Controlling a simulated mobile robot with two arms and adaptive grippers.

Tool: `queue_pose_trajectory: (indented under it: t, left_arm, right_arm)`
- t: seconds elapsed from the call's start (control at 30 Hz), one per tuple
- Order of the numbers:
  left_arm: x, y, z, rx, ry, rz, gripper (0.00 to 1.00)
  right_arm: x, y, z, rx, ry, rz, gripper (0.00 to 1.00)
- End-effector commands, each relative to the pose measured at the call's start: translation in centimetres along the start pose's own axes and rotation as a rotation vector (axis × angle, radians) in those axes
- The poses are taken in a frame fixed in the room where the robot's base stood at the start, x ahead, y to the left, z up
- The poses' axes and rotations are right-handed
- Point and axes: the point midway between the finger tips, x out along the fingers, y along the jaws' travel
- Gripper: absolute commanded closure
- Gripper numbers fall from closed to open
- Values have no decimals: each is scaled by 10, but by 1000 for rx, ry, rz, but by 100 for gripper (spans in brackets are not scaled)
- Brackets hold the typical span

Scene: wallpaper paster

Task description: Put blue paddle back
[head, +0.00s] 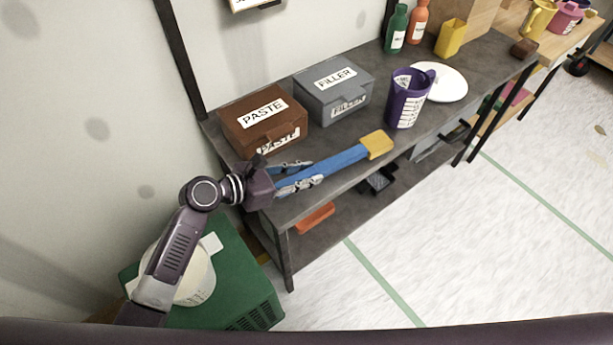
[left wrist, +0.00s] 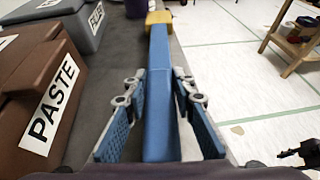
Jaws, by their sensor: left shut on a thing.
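The blue paddle (head: 340,162) has a long blue shaft and a yellow end (head: 377,144). It lies along the front part of the dark grey shelf top, its yellow end pointing right and away. My left gripper (head: 303,176) is at the near end of the paddle, with one finger on each side of the blue shaft. In the left wrist view the blue paddle (left wrist: 159,90) runs straight ahead between the fingers of my left gripper (left wrist: 160,105). I cannot tell whether the paddle touches the shelf top along its length. My right gripper is not in view.
A brown PASTE box (head: 250,128) and a grey FILLER box (head: 325,98) stand behind the paddle. A purple jug (head: 406,104) stands beyond its yellow end, near a white plate (head: 447,83). A green box (head: 236,268) with a white bucket (head: 192,280) stands at lower left.

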Motion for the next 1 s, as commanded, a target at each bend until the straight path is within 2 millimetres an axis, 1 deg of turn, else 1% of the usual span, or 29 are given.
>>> queue_pose_trajectory:
  t: [0.03,0.07,0.17,0.33,0.37,0.5,0.8,0.87,1.0]
  left_arm:
    - [2,0,-2,-5,-2,0,100]
    - [3,0,-5,-3,-2,0,100]
    - [5,0,-11,0,-3,1,100]
    - [6,0,-12,1,-3,1,100]
    - [6,0,-13,1,-1,1,75]
    - [6,0,-13,1,-1,1,60]
    - [6,0,-13,1,-1,1,58]
    - [6,0,-15,2,-1,1,58]
    - [9,0,-21,3,-2,1,58]
  right_arm:
    - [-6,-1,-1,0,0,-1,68]
    - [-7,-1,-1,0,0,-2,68]
    - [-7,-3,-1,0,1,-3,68]
    - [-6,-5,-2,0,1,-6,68]
    - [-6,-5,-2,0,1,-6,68]
    - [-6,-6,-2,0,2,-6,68]
    - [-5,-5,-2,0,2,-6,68]
    - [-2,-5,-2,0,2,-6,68]
    - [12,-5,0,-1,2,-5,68]
